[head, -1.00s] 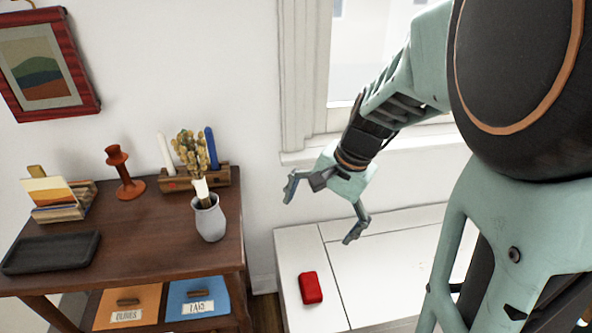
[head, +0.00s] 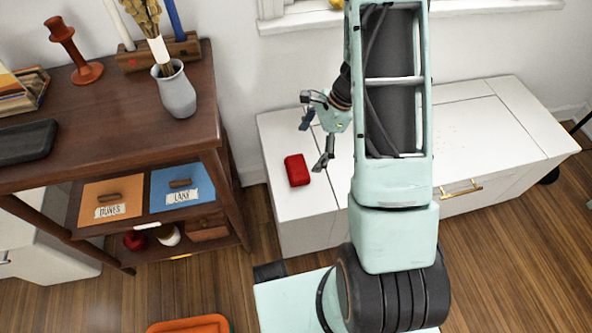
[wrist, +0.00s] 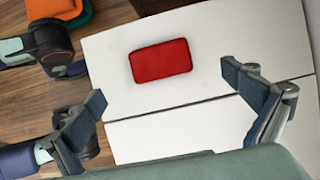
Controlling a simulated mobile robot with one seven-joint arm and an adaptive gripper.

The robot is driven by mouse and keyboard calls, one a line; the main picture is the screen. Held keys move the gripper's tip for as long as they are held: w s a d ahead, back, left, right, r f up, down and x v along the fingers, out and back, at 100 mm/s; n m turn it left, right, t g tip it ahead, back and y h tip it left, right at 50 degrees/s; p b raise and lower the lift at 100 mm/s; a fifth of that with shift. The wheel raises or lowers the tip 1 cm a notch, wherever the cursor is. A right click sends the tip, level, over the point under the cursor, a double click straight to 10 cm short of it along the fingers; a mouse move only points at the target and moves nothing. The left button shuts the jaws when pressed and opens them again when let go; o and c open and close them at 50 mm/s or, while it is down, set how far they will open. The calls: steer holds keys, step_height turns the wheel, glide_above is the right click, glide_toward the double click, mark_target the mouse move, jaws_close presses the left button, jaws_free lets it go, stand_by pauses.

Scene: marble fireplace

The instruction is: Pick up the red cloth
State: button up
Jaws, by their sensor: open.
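The red cloth (head: 297,170) is a small folded block with rounded corners. It lies flat on the left part of the white cabinet top (head: 285,132). My gripper (head: 318,138) is open and empty, above the cabinet and just right of the cloth in the head view. In the wrist view the cloth (wrist: 160,61) lies beyond the spread fingertips of my gripper (wrist: 166,88), between them left to right and not touched by either. The whole top of the cloth shows there.
A brown wooden table (head: 110,140) with a grey vase (head: 175,90) and candles stands left of the cabinet, with a gap between. An orange tray (head: 190,325) lies on the floor at the bottom. The cabinet top around the cloth is clear.

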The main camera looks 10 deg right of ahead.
mark_target(297, 167)
steer(key=b+x, duration=0.3)
steer(key=x, duration=0.6)
steer(key=shift+f, duration=0.15)
steer(key=c, duration=1.2)
steer(key=shift+r+p, duration=0.3)
steer(key=shift+r, duration=0.4)
step_height(297, 167, up, 3)
steer(key=shift+s+f+p, duration=0.15)
steer(key=shift+f+p, duration=0.05)
steer(key=shift+p, duration=0.25)
steer(key=s+r+p, duration=0.1)
steer(key=s+r, duration=0.1)
steer(key=s+r+p, duration=0.1)
steer(key=s+r, duration=0.1)
steer(key=r, duration=0.1)
steer(key=shift+s+r, duration=0.25)
steer(key=shift+s+r+p, duration=0.15)
steer(key=shift+s+r, duration=0.45)
steer(key=shift+s, duration=0.95)
steer(key=shift+s+r+p, duration=0.2)
steer(key=shift+s+r, duration=0.4)
steer(key=shift+s, duration=0.95)
steer(key=shift+s+r+p, duration=0.15)
steer(key=shift+s+r, duration=0.45)
steer(key=shift+s, duration=0.95)
